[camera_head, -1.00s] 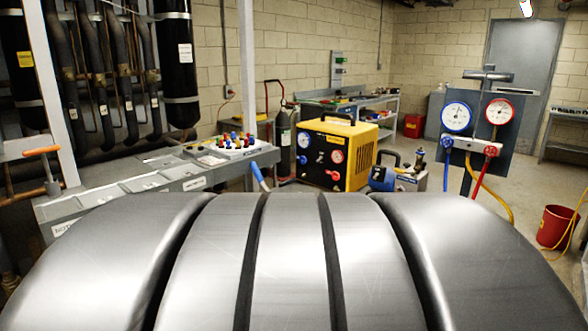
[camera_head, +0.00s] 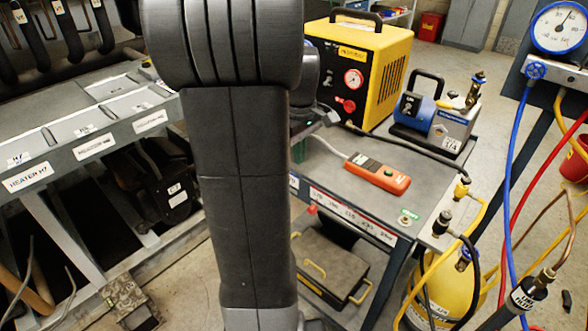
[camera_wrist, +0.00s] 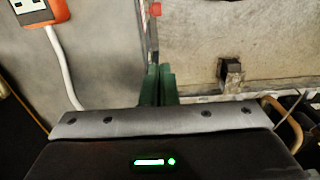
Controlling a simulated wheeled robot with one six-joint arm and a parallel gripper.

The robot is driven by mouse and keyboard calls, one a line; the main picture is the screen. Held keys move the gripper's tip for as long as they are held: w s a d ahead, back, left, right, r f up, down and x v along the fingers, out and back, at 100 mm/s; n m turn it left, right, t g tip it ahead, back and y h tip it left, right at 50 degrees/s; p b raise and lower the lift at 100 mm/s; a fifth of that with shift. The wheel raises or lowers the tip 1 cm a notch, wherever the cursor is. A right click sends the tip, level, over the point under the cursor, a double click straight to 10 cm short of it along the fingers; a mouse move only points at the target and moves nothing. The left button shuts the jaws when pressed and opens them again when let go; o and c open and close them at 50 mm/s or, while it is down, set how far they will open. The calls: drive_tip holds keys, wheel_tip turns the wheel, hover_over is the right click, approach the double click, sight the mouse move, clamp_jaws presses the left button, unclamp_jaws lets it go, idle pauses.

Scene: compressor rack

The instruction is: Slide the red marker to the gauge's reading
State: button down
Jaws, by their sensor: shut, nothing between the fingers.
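The small red marker (camera_head: 313,209) sits at the left end of a numbered white strip (camera_head: 352,219) along the cart's front edge. In the wrist view a small red piece (camera_wrist: 155,9), likely the marker, is at the top, just beyond my fingertips. My gripper (camera_wrist: 159,72) has green fingers pressed together, empty and apart from that red piece. In the head view my arm mostly hides the gripper; a bit of green (camera_head: 299,150) shows beside it. A blue-rimmed gauge (camera_head: 558,27) is at the upper right, its reading too small to tell; which gauge is meant is unclear.
An orange meter (camera_head: 378,173) with a pale cable lies on the cart top (camera_head: 335,187). Behind stand a blue pump (camera_head: 436,122) and a yellow machine (camera_head: 350,55) with a red-rimmed gauge. Hoses and a yellow cylinder (camera_head: 440,290) are at the right.

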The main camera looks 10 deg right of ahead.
drive_tip(key=b, duration=0.2)
hover_over(314, 209)
drive_tip(key=w+a, duration=0.3)
drive_tip(key=w, duration=0.1)
wheel_tip(314, 209, down, 10)
drive_tip(key=shift+s+d+f+b, duration=0.25)
drive_tip(key=shift+s+f, duration=0.1)
drive_tip(key=shift+f, duration=0.1)
drive_tip(key=shift+s+d+f+b, duration=0.1)
drive_tip(key=shift+s+d+f, duration=0.2)
drive_tip(key=shift+f, duration=0.15)
drive_tip(key=shift+s+d+f, duration=0.25)
drive_tip(key=shift+s+f, duration=0.15)
drive_tip(key=shift+s+d, duration=0.8)
drive_tip(key=shift+s, duration=0.25)
